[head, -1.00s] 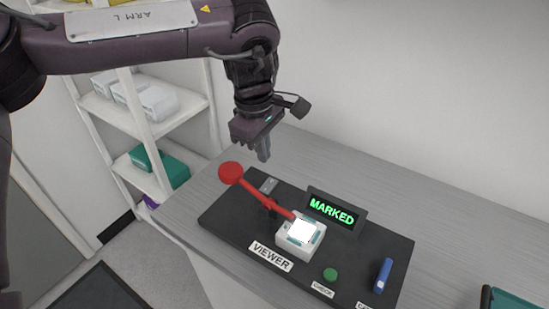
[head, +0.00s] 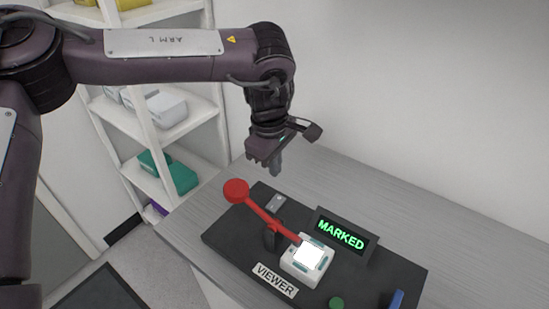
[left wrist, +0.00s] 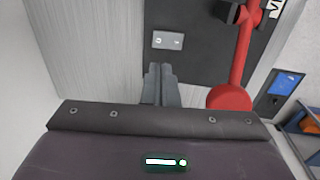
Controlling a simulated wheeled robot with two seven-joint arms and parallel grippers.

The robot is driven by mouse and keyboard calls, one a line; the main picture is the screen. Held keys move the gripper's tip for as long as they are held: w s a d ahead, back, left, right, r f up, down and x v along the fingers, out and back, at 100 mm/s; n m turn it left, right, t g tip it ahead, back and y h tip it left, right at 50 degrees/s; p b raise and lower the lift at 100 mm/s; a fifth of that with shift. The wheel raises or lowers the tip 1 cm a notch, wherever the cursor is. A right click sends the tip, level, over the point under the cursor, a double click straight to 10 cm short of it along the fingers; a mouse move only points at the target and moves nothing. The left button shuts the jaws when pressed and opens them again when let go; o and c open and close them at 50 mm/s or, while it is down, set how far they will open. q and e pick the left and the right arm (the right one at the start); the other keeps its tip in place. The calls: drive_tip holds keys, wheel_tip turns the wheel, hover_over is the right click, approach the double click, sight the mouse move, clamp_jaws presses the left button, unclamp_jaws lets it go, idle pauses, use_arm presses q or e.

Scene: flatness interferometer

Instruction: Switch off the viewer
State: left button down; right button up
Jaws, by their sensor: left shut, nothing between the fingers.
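The viewer is a white box (head: 309,261) with a bright lit window, standing on a black board (head: 232,239) behind a VIEWER label (head: 275,281). A red lever (head: 264,214) slants from the box up to a round red end (head: 236,190) at the left. A small grey plate (head: 275,203) with two marks lies at the board's back left corner; it also shows in the left wrist view (left wrist: 168,40). My left gripper (head: 276,171) is shut and empty above the bench behind this plate. Its closed fingers also show in the left wrist view (left wrist: 160,75). My right gripper is out of view.
A dark display (head: 341,233) reading MARKED in green stands behind the viewer. A green button (head: 336,303) and a blue piece (head: 397,299) are at the lower edge. White shelves (head: 150,138) stand at the left. The grey bench (head: 400,212) is clear behind the board.

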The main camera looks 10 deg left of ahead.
sight(278, 199)
use_arm(q)
drive_tip(key=f, duration=0.3)
drive_tip(key=f+p, duration=0.1)
drive_tip(key=f, duration=0.2)
drive_tip(key=w+f+p, duration=0.1)
drive_tip(key=f, duration=0.2)
drive_tip(key=shift+d, duration=0.2)
drive_tip(key=shift+f, duration=0.4)
drive_tip(key=shift+w, duration=0.1)
drive_tip(key=shift+f, duration=0.4)
drive_tip(key=shift+r, duration=0.25)
